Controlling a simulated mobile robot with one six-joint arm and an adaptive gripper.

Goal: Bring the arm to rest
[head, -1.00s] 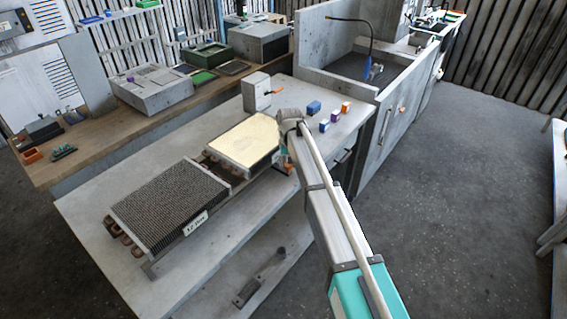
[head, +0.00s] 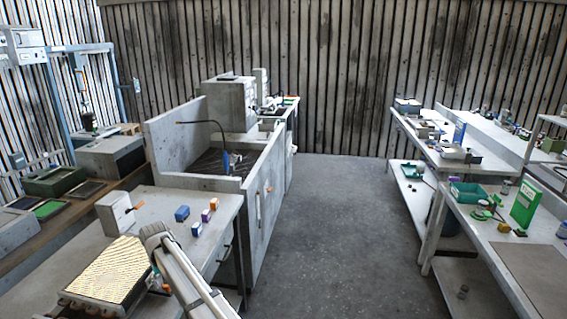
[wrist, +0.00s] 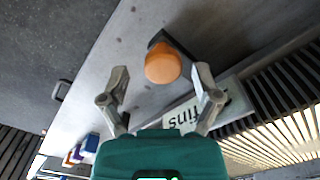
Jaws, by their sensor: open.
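My arm (head: 188,275) reaches from the bottom edge of the head view to the grey bench, its wrist end beside the yellow-topped finned block (head: 112,268). The gripper itself is hidden in the head view. In the wrist view my gripper (wrist: 161,72) has its two fingers spread apart with nothing between the pads. A rounded orange knob (wrist: 163,66) shows beyond the fingertips; I cannot tell its distance. A pale label reading "fins" (wrist: 183,118) lies by the right finger, next to dark fins.
Blue, purple and orange blocks (head: 182,213) and a grey box (head: 115,213) stand on the bench. A sink unit (head: 252,185) with a raised wall adjoins it. The floor aisle (head: 330,230) is clear; loaded tables (head: 430,150) line the right.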

